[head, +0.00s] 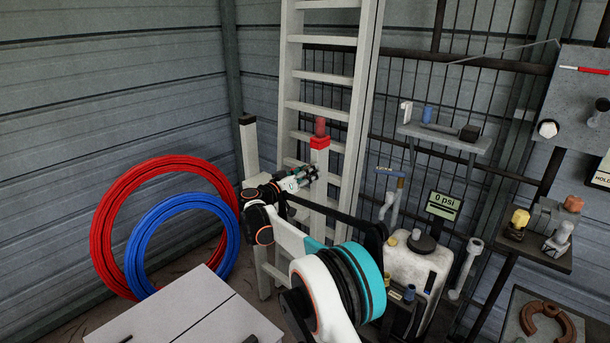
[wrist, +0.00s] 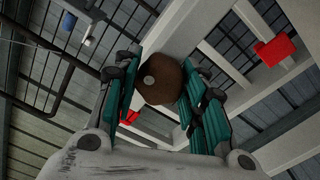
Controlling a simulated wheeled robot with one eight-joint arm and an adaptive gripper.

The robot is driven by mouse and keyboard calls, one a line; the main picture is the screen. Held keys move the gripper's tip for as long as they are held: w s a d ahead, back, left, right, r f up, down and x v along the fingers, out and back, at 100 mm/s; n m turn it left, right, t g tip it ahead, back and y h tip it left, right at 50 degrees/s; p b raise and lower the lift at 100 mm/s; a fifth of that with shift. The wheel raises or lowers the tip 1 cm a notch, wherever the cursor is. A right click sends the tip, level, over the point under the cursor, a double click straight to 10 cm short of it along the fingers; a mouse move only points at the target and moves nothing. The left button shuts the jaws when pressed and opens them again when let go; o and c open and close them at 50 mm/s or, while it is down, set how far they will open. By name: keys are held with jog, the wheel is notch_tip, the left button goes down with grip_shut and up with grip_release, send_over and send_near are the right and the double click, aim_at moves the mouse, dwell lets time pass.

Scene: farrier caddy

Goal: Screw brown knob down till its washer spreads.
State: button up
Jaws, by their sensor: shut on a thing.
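A brown knob (wrist: 160,82) with a pale spot on its face sits between the teal finger pads of my gripper (wrist: 172,95) in the wrist view. My gripper is shut on it. In the head view my gripper (head: 304,178) is in front of the ladder, just below a red-topped post, and hides the knob. I cannot make out a washer, or whether the knob is seated on anything.
A pale ladder (head: 365,70) stands behind my gripper, with a red-capped post (head: 319,143) close by. A red hose coil (head: 103,220) and blue hose coil (head: 137,240) lean left. A white tank (head: 415,268) and gauge reading 0 psi (head: 444,204) stand right, near a loaded shelf (head: 530,250).

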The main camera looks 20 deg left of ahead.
jog(key=m, duration=0.6)
jog(key=shift+d+m+b, duration=0.1)
jog(key=shift+m+b, duration=0.2)
jog(key=shift+w+r, duration=0.1)
dwell(0.3)
jog(key=o, duration=1)
jog(key=shift+c, duration=0.2)
jog(key=shift+o, duration=0.8)
jog(key=shift+w, duration=0.1)
jog(key=shift+v, duration=2.65)
